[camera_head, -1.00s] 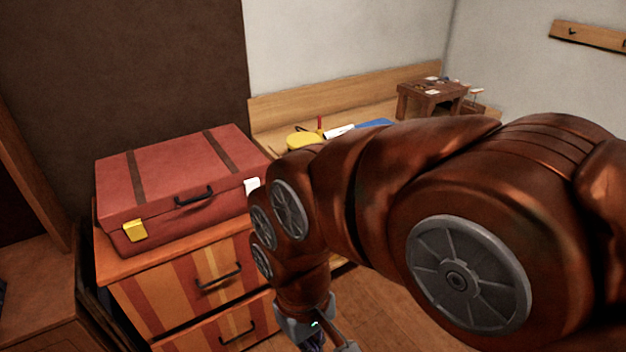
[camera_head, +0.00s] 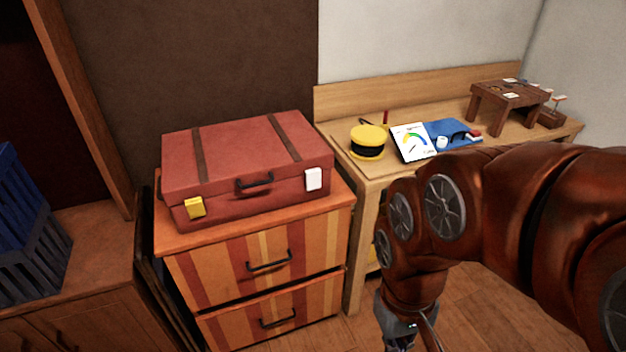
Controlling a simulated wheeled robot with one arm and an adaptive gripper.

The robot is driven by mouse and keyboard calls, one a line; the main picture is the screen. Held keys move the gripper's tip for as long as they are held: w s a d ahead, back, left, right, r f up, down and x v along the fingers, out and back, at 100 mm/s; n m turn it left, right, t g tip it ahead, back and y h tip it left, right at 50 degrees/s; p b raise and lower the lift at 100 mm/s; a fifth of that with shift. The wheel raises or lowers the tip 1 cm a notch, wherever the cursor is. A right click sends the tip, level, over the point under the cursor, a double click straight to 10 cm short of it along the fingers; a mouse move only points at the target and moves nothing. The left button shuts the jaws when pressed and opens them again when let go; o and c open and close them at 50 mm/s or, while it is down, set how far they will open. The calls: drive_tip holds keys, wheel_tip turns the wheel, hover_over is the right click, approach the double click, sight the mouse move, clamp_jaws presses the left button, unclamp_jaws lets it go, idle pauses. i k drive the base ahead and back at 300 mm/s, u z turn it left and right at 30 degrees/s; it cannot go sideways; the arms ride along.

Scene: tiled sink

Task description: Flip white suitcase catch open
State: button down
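A red suitcase (camera_head: 240,165) lies flat and closed on a striped drawer cabinet, with two dark straps and a black handle (camera_head: 254,184) at its front. The white catch (camera_head: 313,179) is at the right end of its front face and lies flat against it. A yellow catch (camera_head: 195,207) is at the left end. My gripper (camera_head: 408,345) is at the bottom edge, right of and lower than the suitcase, well apart from it. Its fingers are mostly cut off by the frame, so its opening cannot be seen.
The cabinet (camera_head: 222,277) has black-handled drawers. A wooden desk (camera_head: 352,166) at right bears a yellow round object (camera_head: 369,141), a gauge card (camera_head: 412,142), a blue mat (camera_head: 452,131) and a small brown stand (camera_head: 506,98). Blue crates (camera_head: 28,235) stand at left. Floor shows below the desk.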

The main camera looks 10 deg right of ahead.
sight(313, 176)
drive_tip(key=u, duration=0.3)
drive_tip(key=k, duration=0.4)
drive_tip(key=u, duration=1.05)
drive_tip(key=k, duration=0.95)
drive_tip(key=u, duration=1)
drive_tip(key=i, duration=0.85)
drive_tip(key=z, duration=0.9)
drive_tip(key=i, duration=0.45)
drive_tip(key=z, duration=0.5)
